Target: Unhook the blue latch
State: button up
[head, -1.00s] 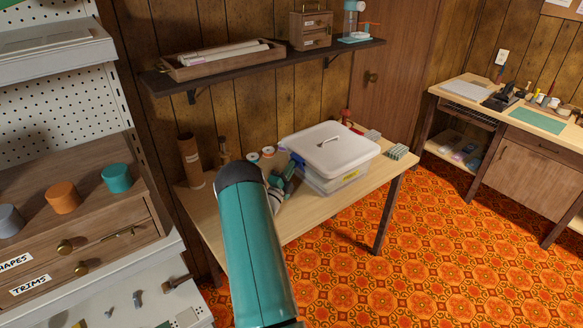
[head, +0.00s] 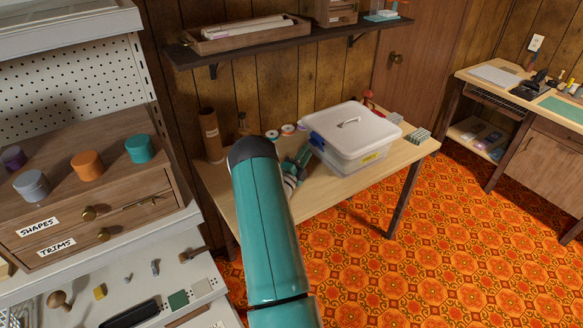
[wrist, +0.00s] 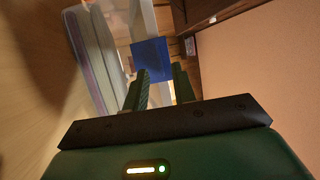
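The blue latch (head: 318,139) is on the left side of a clear box with a white lid (head: 352,124), on the wooden table. In the wrist view the latch (wrist: 152,58) is a blue square just beyond my fingertips. My gripper (wrist: 159,82) points at it, its two dark green fingers apart with a gap between them. I cannot tell whether the fingertips touch the latch. In the head view my teal arm hides part of the table, and my gripper (head: 303,158) is small beside the box's left side.
The table (head: 330,190) also holds a brown cylinder (head: 210,135), several spools (head: 287,129) and a small striped block (head: 418,135). A shelf (head: 290,43) with a wooden tray hangs above. A drawer unit (head: 90,220) stands at left. The patterned floor at right is clear.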

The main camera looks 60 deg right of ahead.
jog(key=a, duration=1.1)
jog(key=shift+w+a, duration=0.3)
jog(key=shift+r, duration=0.1)
